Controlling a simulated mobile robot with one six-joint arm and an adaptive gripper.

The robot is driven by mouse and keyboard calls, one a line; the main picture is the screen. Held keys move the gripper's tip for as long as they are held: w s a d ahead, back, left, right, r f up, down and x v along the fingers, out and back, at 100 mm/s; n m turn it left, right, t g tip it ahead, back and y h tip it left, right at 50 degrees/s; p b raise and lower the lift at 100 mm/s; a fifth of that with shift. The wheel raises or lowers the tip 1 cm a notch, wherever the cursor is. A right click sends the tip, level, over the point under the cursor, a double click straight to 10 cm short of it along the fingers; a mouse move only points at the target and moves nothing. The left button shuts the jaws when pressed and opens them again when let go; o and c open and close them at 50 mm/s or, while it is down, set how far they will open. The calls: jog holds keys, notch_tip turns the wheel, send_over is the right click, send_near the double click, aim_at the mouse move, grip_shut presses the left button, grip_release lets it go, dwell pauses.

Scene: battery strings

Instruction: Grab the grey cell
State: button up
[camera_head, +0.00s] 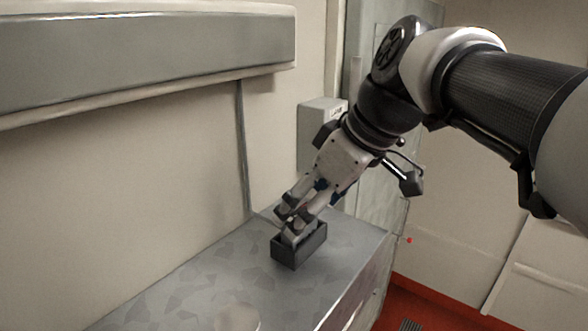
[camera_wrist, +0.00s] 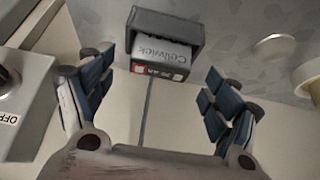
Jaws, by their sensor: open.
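A dark open-topped box (camera_head: 299,248) stands on the grey counter. In the wrist view the dark box (camera_wrist: 199,36) holds a light grey cell (camera_wrist: 158,50) with lettering on its face and a strip with red marks along its lower edge. My gripper (camera_head: 290,217) is tilted down over the box in the head view, and its fingers hide much of the inside. In the wrist view my gripper (camera_wrist: 154,84) is open, with a blue-padded finger on each side. The cell lies beyond the fingertips, between their lines, and nothing is between the pads.
The counter (camera_head: 200,290) is mostly clear, with a pale round object (camera_head: 236,318) near the front. A wall stands close behind the box, with a cable conduit (camera_head: 243,150) and a grey wall box (camera_head: 318,120). A switch box marked OFF (camera_wrist: 20,110) shows at the wrist view's left.

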jog(key=shift+x, duration=1.25)
jog(key=shift+c, duration=0.6)
jog(key=shift+r, duration=0.1)
jog(key=c, duration=1.2)
